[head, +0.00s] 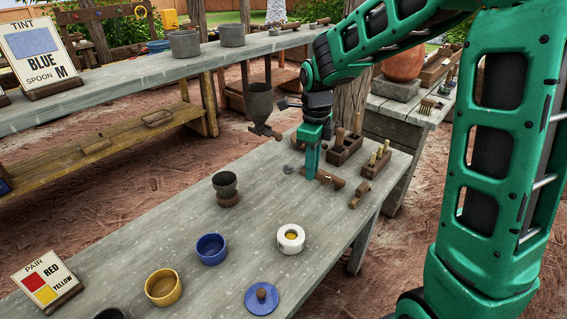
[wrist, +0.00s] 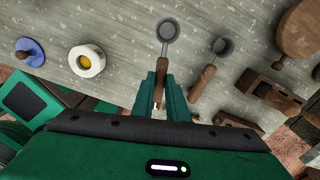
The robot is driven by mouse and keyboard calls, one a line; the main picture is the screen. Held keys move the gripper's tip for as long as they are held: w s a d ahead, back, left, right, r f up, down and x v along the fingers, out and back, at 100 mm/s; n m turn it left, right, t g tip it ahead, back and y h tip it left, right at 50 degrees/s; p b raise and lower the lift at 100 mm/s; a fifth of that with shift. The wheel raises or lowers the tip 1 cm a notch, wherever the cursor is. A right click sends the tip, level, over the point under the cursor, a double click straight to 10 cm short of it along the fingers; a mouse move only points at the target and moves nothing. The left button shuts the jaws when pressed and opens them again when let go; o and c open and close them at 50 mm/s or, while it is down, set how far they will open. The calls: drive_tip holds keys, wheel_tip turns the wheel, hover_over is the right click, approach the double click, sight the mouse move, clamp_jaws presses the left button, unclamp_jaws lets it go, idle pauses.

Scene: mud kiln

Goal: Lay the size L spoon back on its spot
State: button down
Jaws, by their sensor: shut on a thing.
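My gripper (head: 309,176) reaches down over the right end of the near table. In the wrist view my gripper (wrist: 166,92) is shut on the wooden handle of a spoon (wrist: 167,31). Its round grey bowl points away from the fingers, and the bowl (head: 288,169) also shows just left of the fingers in the head view. I cannot tell whether it touches the table. A second spoon (wrist: 222,46), with a grey bowl and brown handle, lies to the right, apart from it. No size mark is readable on either spoon. The spoon's spot cannot be made out.
Wooden tool boxes (head: 345,149) stand behind my gripper, with small wooden pieces (head: 360,192) to its right. A white jar (head: 291,238), blue lid (head: 262,295), blue bowl (head: 211,249) and yellow bowl (head: 163,287) stand nearer. A sign (head: 41,57) reads "BLUE SPOON M".

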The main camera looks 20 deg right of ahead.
drive_tip(key=shift+w+d, duration=0.1)
drive_tip(key=shift+w, duration=0.05)
drive_tip(key=shift+w+a, duration=0.1)
drive_tip(key=shift+a, duration=0.1)
drive_tip(key=shift+a, duration=0.15)
drive_tip(key=shift+f, duration=4.25)
drive_tip(key=shift+f, duration=0.15)
drive_tip(key=c, duration=1.1)
unclamp_jaws()
drive_tip(key=shift+r, duration=3)
